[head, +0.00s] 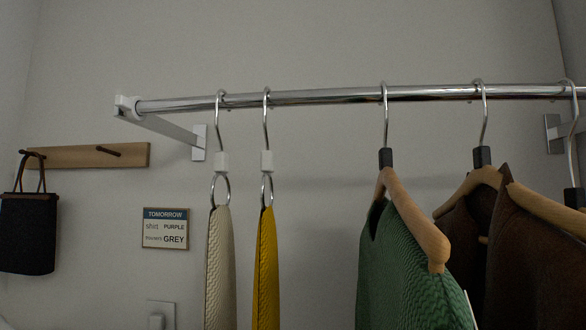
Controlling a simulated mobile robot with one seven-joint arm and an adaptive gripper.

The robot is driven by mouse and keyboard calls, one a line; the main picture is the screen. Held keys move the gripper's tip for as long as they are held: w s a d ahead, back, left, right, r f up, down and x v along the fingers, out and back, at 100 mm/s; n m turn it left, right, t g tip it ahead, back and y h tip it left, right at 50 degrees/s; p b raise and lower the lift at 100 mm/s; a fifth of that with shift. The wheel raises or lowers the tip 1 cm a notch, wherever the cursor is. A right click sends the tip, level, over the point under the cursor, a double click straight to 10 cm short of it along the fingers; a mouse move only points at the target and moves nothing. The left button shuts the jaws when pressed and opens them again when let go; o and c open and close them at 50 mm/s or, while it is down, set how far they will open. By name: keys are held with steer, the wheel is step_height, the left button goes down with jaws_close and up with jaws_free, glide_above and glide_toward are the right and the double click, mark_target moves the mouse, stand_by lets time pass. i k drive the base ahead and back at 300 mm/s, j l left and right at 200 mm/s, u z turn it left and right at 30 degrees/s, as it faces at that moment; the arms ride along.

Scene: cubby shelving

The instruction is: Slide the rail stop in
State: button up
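A chrome rail (330,97) runs across the view at the upper middle. At its left end is a small white end piece (124,103), on the tip of a bracket arm (163,129) that reaches back to the wall. I cannot tell whether this white piece is the rail stop or just the bracket's end. It sits at or very close to the rail's end; any gap is too small to judge. My gripper is not in view.
Hooks on the rail carry a cream cloth (220,270), a yellow cloth (266,270), a green garment (405,270) and brown garments (540,260). A dark bag (28,235) hangs from a wooden peg board (80,156). A sign (166,228) is on the wall. The rail's left end is clear.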

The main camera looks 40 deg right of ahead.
mark_target(127, 104)
steer(key=k, duration=0.55)
steer(key=k+z, duration=0.1)
steer(key=z, duration=1.15)
steer(key=j+z, duration=0.5)
steer(key=j, duration=0.25)
